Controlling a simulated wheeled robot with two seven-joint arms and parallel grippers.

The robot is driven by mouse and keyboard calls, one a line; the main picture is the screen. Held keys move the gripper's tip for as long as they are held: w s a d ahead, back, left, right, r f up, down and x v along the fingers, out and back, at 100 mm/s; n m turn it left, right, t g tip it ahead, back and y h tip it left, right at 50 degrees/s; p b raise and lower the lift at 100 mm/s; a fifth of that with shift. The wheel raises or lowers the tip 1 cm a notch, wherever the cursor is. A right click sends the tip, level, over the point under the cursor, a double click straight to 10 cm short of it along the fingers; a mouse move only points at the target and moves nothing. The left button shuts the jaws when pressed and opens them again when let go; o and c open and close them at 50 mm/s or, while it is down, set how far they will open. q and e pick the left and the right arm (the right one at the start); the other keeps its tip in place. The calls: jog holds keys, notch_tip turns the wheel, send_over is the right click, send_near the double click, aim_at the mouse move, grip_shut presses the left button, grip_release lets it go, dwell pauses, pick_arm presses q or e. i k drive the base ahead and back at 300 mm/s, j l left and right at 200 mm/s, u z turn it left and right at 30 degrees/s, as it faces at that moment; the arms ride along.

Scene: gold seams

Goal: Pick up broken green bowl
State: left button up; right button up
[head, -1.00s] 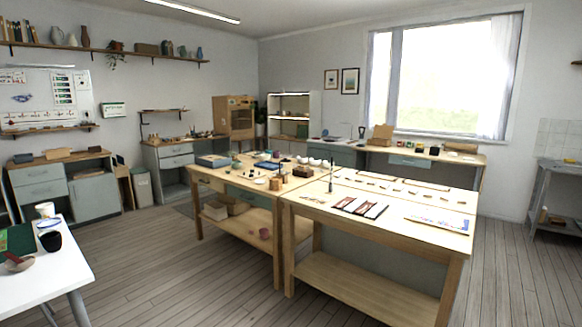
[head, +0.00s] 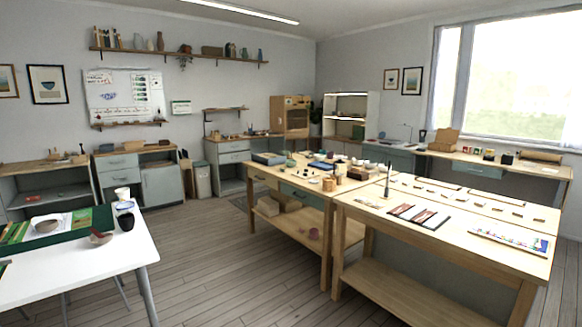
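No clearly broken green bowl can be made out. A small green item (head: 290,163) stands on the wooden workbench (head: 262,176) in the middle; it is too small to tell whether it is a bowl or broken. On the white table (head: 88,262) at the left, a small bowl (head: 100,239) with something reddish in it sits near the edge of a green mat (head: 92,217). A dark round dish (head: 47,226) lies on the mat's papers. Neither of my grippers is in view.
A black cup (head: 126,222) and a white cup (head: 122,194) stand on the white table. A second wooden bench (head: 440,228) with trays and small pieces joins the workbench. Open plank floor (head: 215,265) lies between the white table and the benches.

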aim_at(291, 164)
jog(key=i+j+u, duration=0.1)
jog(key=i, duration=0.45)
jog(key=i+j+u, duration=0.15)
jog(key=i, duration=0.4)
jog(key=i+j+u, duration=0.1)
jog(key=i, duration=0.5)
jog(key=i+l, duration=0.1)
jog(key=i, duration=2.05)
jog(key=i+j+z, duration=0.3)
jog(key=i+j, duration=0.15)
jog(key=i, duration=0.15)
jog(key=i+j+z, duration=0.3)
jog(key=i+j, duration=0.25)
